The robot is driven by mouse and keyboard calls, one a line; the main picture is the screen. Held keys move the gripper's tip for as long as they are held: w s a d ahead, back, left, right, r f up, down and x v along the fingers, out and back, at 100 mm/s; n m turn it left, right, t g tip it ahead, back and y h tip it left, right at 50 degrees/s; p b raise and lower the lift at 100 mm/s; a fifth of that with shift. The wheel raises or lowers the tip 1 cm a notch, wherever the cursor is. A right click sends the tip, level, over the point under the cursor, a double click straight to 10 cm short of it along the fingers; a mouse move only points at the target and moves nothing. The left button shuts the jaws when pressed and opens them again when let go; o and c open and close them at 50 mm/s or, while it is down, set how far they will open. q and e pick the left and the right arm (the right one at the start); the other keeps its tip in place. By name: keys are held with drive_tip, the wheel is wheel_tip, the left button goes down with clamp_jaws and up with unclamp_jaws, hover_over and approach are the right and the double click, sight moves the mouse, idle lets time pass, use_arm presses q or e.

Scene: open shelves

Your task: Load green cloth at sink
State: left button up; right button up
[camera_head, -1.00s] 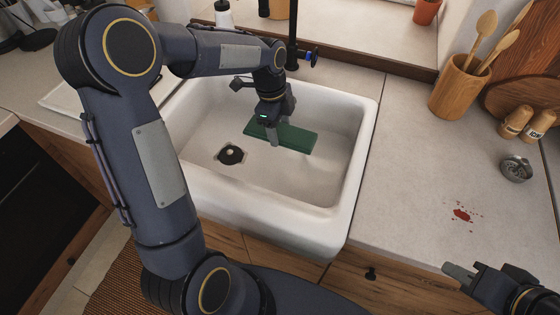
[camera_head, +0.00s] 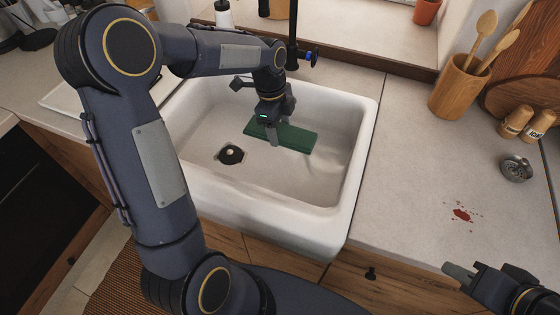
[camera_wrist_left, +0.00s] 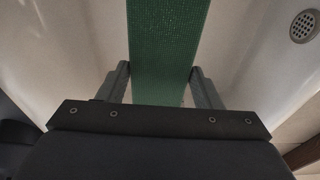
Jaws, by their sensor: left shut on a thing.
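The green cloth (camera_head: 296,137) is a flat, folded strip in the white sink (camera_head: 335,180). My left gripper (camera_head: 274,135) reaches down into the sink and is shut on the cloth, near its left part in the head view. In the left wrist view, the cloth (camera_wrist_left: 168,50) runs between the two fingers of the left gripper (camera_wrist_left: 162,88), one on each side. I cannot tell whether the cloth is lifted off the sink floor. My right gripper (camera_head: 460,272) is at the bottom right above the counter, cut by the frame edge; its fingers are not clearly separable.
A dark drain (camera_head: 231,154) is in the sink's left part. A black tap (camera_head: 294,40) stands behind it. On the right counter are a red stain (camera_head: 462,214), a metal strainer (camera_head: 516,168), two shakers (camera_head: 527,123) and a utensil pot (camera_head: 459,88). The counter middle is clear.

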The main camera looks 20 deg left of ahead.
sight(292, 129)
use_arm(q)
drive_tip(key=shift+r, duration=0.15)
idle(0.3)
wheel_tip(292, 129, up, 4)
drive_tip(key=p, duration=0.3)
idle(0.7)
